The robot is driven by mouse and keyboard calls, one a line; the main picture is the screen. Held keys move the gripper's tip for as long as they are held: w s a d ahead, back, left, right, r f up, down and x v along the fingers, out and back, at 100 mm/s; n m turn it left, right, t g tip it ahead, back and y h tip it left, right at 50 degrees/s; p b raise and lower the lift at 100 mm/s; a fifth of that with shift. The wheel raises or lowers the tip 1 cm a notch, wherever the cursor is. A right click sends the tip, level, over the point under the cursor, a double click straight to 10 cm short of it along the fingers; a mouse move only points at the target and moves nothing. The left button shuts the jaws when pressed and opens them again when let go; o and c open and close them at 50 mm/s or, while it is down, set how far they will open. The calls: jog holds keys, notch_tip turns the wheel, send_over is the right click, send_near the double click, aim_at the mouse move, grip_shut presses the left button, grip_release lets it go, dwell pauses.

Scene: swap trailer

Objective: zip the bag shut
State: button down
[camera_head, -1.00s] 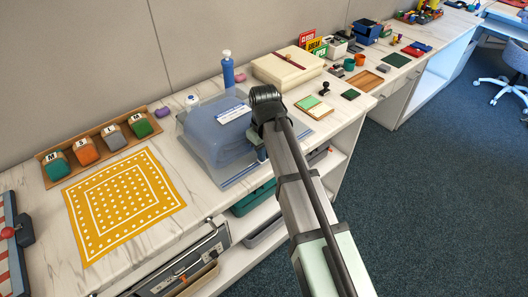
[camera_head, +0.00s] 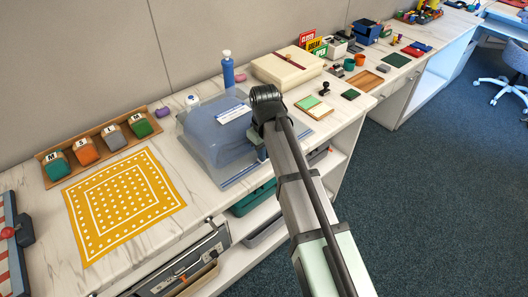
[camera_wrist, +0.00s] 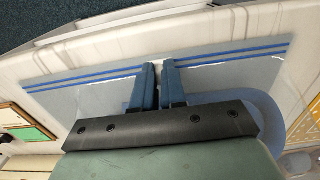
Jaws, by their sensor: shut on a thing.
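The bag (camera_head: 208,150) is a clear, bluish pouch with a rounded blue thing inside and a white label on top, lying on the counter. In the wrist view the bag (camera_wrist: 100,95) shows a double blue zip line (camera_wrist: 235,57) along its edge by the counter's front. My gripper (camera_wrist: 158,72) is over this line, part-way along it, with its two blue fingers close together. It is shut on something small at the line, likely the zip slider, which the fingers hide. In the head view my gripper (camera_head: 262,153) is at the bag's front right edge, mostly behind my arm.
A blue bottle (camera_head: 228,72) and a cream box (camera_head: 287,67) stand behind the bag. A yellow patterned cloth (camera_head: 122,205) lies to the left, below a wooden tray (camera_head: 53,171) of coloured blocks. A notepad (camera_head: 314,107) lies to the right. The counter's front edge is close to the gripper.

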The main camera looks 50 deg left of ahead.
jog(key=w, duration=2)
jog(key=shift+w, duration=0.1)
jog(key=c, duration=1.2)
grip_release()
jog(key=shift+o, duration=0.2)
notch_tip(320, 180, up, 14)
jog(key=shift+f, duration=0.2)
